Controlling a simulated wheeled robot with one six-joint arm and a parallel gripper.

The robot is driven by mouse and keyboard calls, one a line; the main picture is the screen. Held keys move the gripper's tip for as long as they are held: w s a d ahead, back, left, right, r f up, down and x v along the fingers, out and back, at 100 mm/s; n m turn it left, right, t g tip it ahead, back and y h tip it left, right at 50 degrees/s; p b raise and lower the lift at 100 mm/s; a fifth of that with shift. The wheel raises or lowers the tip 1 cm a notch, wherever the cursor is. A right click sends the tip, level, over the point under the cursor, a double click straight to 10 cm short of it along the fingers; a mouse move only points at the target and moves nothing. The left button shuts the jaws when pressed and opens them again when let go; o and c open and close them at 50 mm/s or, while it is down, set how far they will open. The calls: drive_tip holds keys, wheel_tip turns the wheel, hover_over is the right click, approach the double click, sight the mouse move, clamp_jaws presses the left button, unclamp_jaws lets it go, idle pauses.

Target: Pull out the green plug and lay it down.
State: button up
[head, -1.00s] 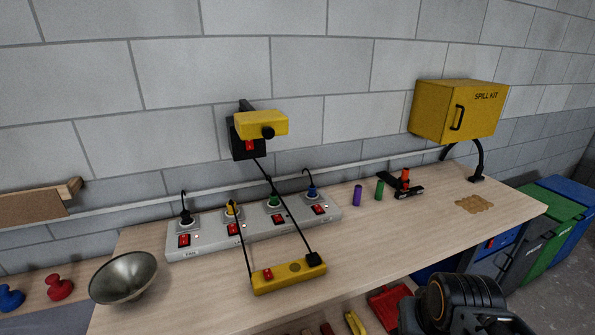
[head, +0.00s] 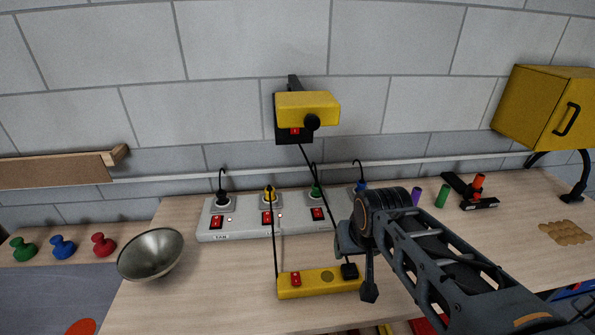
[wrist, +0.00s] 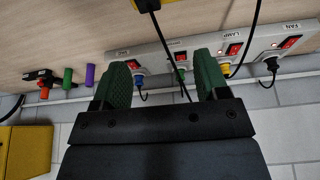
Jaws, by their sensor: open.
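The green plug (head: 316,192) sits upright in a socket of the grey power strip (head: 207,236), its cord curving up behind. In the wrist view the green plug (wrist: 181,76) shows between my finger pads, farther off and partly crossed by a dark cable. A black plug (head: 222,198), a yellow plug (head: 269,194) and a blue plug (head: 361,187) fill other sockets. My gripper (wrist: 163,70) is open and empty, with green pads apart. In the head view my arm reaches in from the lower right and hides the strip's right end.
A metal bowl (head: 151,255) stands left. Purple (head: 416,196) and green (head: 442,196) cylinders stand right. Bare bench lies left of the switch box.

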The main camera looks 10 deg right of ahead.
drive_tip(key=w+a+r+b, duration=0.1)
drive_tip(key=w+r+b, duration=0.1)
drive_tip(key=w, duration=1.3)
drive_tip(key=m+t, duration=0.1)
drive_tip(key=m, duration=0.1)
approach(317, 187)
drive_tip(key=shift+h, duration=0.5)
drive_tip(key=x, duration=0.6)
drive_tip(key=a+p+x, duration=0.1)
drive_tip(key=x, duration=0.2)
drive_tip(key=shift+d+f, duration=0.1)
drive_tip(key=shift+f, duration=0.05)
drive_tip(key=shift+w+d+f+t, duration=0.1)
drive_tip(key=shift+w+f+t, duration=0.3)
drive_tip(key=shift+f, duration=0.5)
drive_tip(key=shift+w, duration=0.1)
drive_tip(key=shift+c, duration=0.3)
drive_tip(key=c, duration=0.6)
drive_tip(key=o, duration=0.7)
drive_tip(key=shift+c, duration=0.2)
